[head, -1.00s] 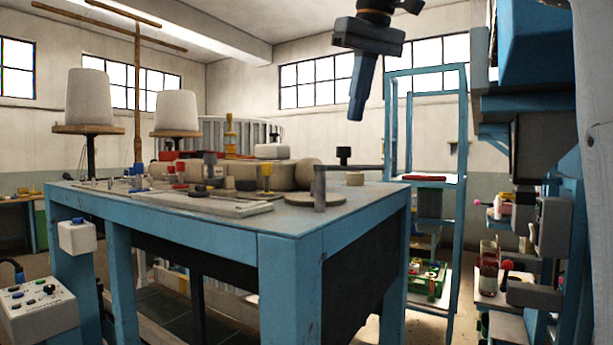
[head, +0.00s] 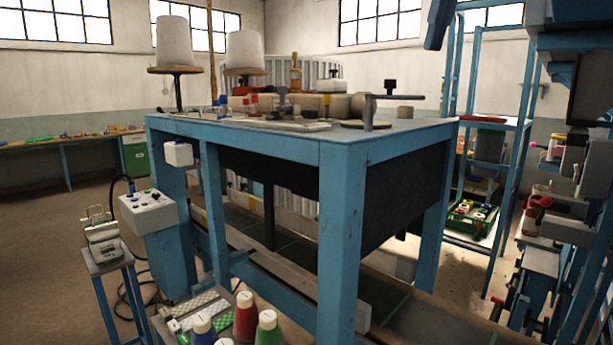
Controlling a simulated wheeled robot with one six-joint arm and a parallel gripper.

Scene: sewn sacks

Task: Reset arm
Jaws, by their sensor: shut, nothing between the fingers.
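My gripper (head: 437,25) shows only in part at the top edge of the head view, right of centre. Its blue fingers point down, look closed together and hold nothing. It hangs in the air above and right of the blue sewing table (head: 340,160), in front of the blue shelf frame, and appears clear of both. The rest of the arm is out of the picture.
Thread cones (head: 246,50) stand on the table's far left. A control box (head: 150,212) is at its left leg. Coloured cones (head: 268,328) sit low in front. A shelf frame (head: 522,110) holds a green crate (head: 472,218). Open floor (head: 50,250) lies left.

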